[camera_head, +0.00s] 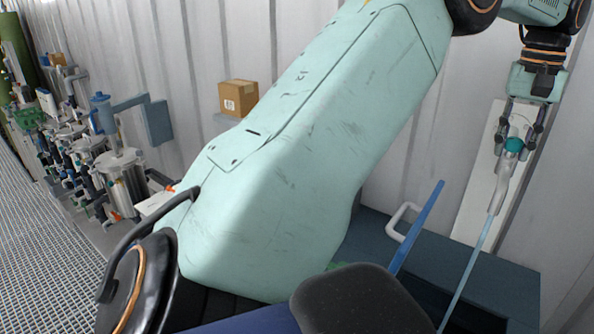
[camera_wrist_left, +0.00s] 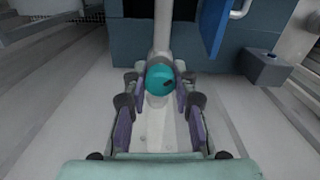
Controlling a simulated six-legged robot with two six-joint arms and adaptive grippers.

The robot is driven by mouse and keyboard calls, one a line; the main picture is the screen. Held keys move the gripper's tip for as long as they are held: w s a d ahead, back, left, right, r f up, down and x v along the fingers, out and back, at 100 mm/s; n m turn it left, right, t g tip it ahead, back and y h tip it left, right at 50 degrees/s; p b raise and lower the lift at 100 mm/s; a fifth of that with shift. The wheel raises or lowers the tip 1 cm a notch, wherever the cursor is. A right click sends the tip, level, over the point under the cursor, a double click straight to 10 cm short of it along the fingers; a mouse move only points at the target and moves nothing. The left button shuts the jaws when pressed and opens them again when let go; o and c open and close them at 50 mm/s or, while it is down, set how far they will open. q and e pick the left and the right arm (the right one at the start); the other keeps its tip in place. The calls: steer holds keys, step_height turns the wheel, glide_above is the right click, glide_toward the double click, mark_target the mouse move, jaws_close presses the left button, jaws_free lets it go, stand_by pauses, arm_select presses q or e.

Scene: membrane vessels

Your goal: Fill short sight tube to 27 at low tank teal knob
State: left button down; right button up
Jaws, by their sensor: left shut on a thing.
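The teal knob (camera_head: 514,145) sits at the top of a slim grey fitting (camera_head: 500,185) in front of a pale upright board. My left gripper (camera_head: 516,140) comes down from above and is shut on the knob. In the left wrist view the round teal knob (camera_wrist_left: 161,80) lies between the fingertips, with a dark mark on its right side. A thin pale-blue tube (camera_head: 468,272) runs down from the fitting and leaves the picture at the bottom. No scale or reading of 27 can be made out. My right gripper is out of view.
A dark blue-grey cabinet (camera_head: 500,277) with a white handle (camera_head: 398,222) stands below. A blue bar (camera_head: 417,228) juts up there. A cardboard box (camera_head: 238,97) sits on a wall shelf. Steel vessels (camera_head: 122,178) and piping line the left wall.

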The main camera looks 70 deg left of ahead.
arm_select(q)
steer(key=m, duration=0.8)
steer(key=c, duration=1)
jaws_free()
steer(key=shift+r, duration=0.1)
steer(key=shift+r, duration=3.65)
steer(key=shift+d, duration=0.1)
